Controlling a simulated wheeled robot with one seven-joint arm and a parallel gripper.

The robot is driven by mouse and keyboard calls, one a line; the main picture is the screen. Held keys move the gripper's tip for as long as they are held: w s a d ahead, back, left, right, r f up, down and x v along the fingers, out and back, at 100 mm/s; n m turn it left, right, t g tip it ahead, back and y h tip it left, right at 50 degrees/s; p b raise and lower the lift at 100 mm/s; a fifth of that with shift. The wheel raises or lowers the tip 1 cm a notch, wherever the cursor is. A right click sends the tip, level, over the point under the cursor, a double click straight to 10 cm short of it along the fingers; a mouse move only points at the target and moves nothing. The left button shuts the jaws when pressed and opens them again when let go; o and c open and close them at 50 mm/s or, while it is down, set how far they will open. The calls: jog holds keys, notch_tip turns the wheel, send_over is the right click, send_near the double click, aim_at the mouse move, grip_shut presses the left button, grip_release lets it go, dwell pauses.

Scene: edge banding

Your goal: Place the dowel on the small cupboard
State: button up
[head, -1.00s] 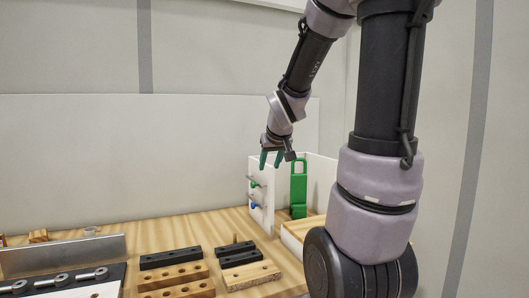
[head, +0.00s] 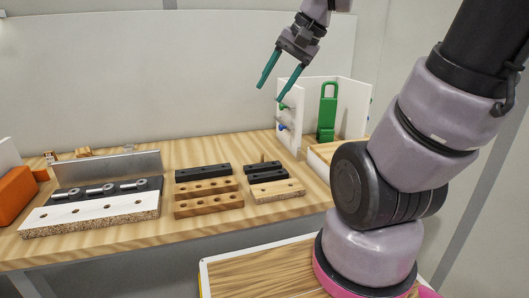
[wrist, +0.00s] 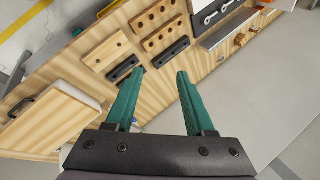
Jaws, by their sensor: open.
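My gripper (head: 268,87) is open and empty, its two green fingers spread apart, raised above the back right of the workbench. A low box with a pale wooden top (head: 322,152) stands at the right end of the bench. It may be the small cupboard; the wrist view shows its top (wrist: 58,120) and a black handle. I cannot single out the dowel with certainty. Small wooden pieces (head: 82,152) lie behind the metal angle at the back left.
White panels (head: 352,105) with green and blue pegs and a green upright clamp-like piece (head: 327,112) stand near my gripper. Black and wooden drilled blocks (head: 208,186) lie mid-bench. A metal angle (head: 110,165) and an orange object (head: 15,195) are left. The front bench strip is clear.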

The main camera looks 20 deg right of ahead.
aim_at(262, 154)
jog(key=w+a+f+m+y, duration=0.1)
jog(key=w+f+m+y, duration=0.5)
jog(key=w+f+m, duration=0.6)
jog(key=w+d+f+m+t+h, duration=0.1)
jog(key=w+d+f+m+t, duration=0.1)
jog(key=f, duration=0.4)
jog(key=w+d+f+m+t+h, duration=0.1)
jog(key=w+d+f+m+t, duration=0.1)
jog(key=w+d+f+m, duration=0.3)
jog(key=w+d+f+m+t+h, duration=0.1)
jog(key=w+d+f+m+t, duration=0.2)
jog(key=f, duration=0.4)
jog(key=shift+w+d+m, duration=0.5)
jog(key=shift+w+d, duration=0.5)
jog(key=shift+d, duration=0.2)
jog(key=x, duration=0.4)
jog(key=shift+w+d+f, duration=0.15)
jog(key=shift+w+f, duration=0.05)
jog(key=shift+f, duration=0.15)
jog(key=x, duration=0.6)
jog(key=shift+w, duration=0.3)
jog(key=shift+d, duration=0.1)
grip_shut()
